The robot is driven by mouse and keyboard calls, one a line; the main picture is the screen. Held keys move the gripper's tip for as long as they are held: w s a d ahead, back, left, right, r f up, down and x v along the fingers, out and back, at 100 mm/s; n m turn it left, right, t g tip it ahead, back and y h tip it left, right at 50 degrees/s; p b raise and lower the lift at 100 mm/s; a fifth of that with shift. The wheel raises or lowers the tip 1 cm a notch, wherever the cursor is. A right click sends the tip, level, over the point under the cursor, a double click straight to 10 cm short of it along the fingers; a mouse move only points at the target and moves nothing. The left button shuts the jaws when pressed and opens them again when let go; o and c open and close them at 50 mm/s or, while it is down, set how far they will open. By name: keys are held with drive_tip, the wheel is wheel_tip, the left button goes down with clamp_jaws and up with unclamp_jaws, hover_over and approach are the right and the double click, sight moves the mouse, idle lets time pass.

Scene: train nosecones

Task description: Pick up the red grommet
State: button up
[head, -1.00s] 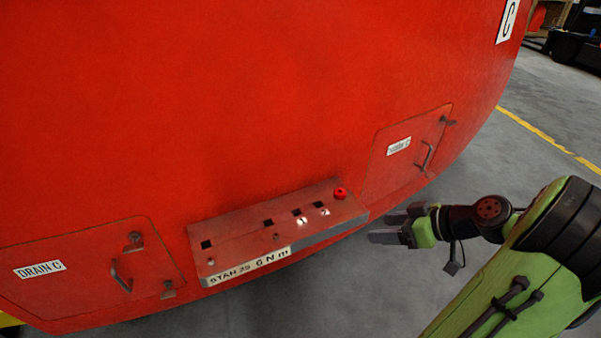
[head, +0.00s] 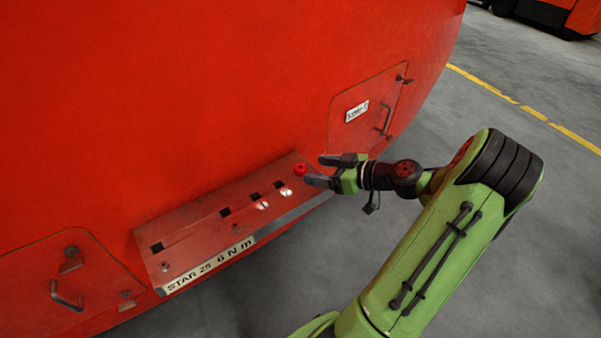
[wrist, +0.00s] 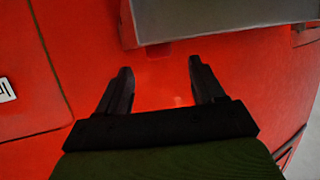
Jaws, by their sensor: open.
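The red grommet (head: 300,169) is a small round piece at the right end of the red ledge (head: 190,226) on the train nose. My gripper (head: 314,170) is open and empty, with its fingers pointing left at the grommet's side in the head view. I cannot tell whether the grommet is between the fingertips or just beyond them. In the wrist view my gripper (wrist: 158,78) shows two dark fingers spread apart, with only red surface between them. The grommet cannot be made out in the wrist view. A grey edge of the ledge (wrist: 200,25) shows at the top there.
The ledge has several square dark holes and a label reading STAR 25 6 N m (head: 210,264). A hatch with a handle (head: 368,115) is to the right, another hatch (head: 60,285) at lower left. Grey floor (head: 500,250) is open to the right.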

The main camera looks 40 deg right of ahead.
sight(302, 168)
drive_tip(key=x, duration=0.4)
drive_tip(key=shift+w, duration=0.1)
drive_tip(key=c, duration=1.1)
wheel_tip(302, 168, up, 18)
drive_tip(key=p, duration=0.4)
drive_tip(key=shift+p, duration=0.4)
